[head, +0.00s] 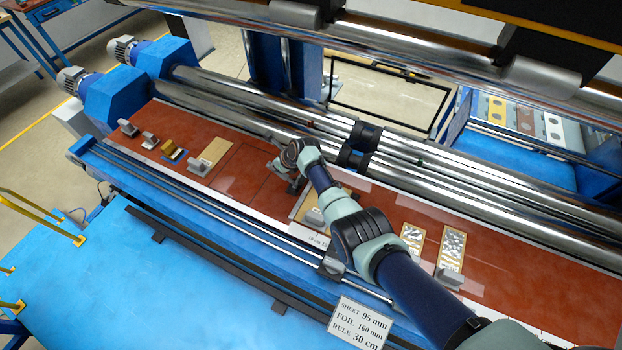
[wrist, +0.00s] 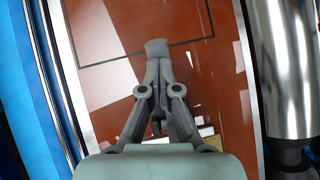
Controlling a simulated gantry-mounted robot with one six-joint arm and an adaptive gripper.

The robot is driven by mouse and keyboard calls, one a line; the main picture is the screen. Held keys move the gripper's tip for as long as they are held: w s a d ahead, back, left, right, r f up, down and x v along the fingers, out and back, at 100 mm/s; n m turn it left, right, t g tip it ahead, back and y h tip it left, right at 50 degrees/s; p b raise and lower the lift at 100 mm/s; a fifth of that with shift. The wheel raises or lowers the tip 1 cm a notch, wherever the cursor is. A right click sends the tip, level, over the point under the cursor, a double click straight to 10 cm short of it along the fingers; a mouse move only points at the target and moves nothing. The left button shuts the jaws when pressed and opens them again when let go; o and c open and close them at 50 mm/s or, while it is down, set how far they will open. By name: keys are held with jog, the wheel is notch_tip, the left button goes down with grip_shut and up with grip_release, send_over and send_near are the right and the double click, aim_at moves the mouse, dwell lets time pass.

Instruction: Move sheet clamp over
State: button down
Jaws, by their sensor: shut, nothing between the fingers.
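Several small grey clamp-like blocks rest on the long red-brown bed; I cannot tell which one is the sheet clamp. One block (head: 315,216) is beside my forearm on a pale sheet (head: 300,205). Another block (head: 198,165) is on a tan sheet (head: 214,151) to the left, and one (head: 448,276) is at the right on a silver-patterned sheet (head: 452,249). My gripper (head: 277,169) is low over the middle of the bed, near a dark outlined rectangle. In the wrist view, my gripper (wrist: 157,48) has its fingers together, with nothing seen held.
Long steel rollers (head: 235,95) run behind the bed. A rail lies in front. A sign (head: 360,325) reads sheet 95 mm, foil 160 mm, rule 30 cm.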

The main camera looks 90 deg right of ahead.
jog(key=shift+a+f, duration=0.1)
jog(key=shift+a+r+p, duration=0.1)
jog(key=shift+r+p, duration=0.4)
jog(key=shift+p, duration=0.15)
notch_tip(320, 180, up, 12)
jog(key=w+a+p, duration=0.1)
jog(key=p, duration=0.4)
jog(key=shift+w+a, duration=0.15)
jog(key=shift+w, duration=0.1)
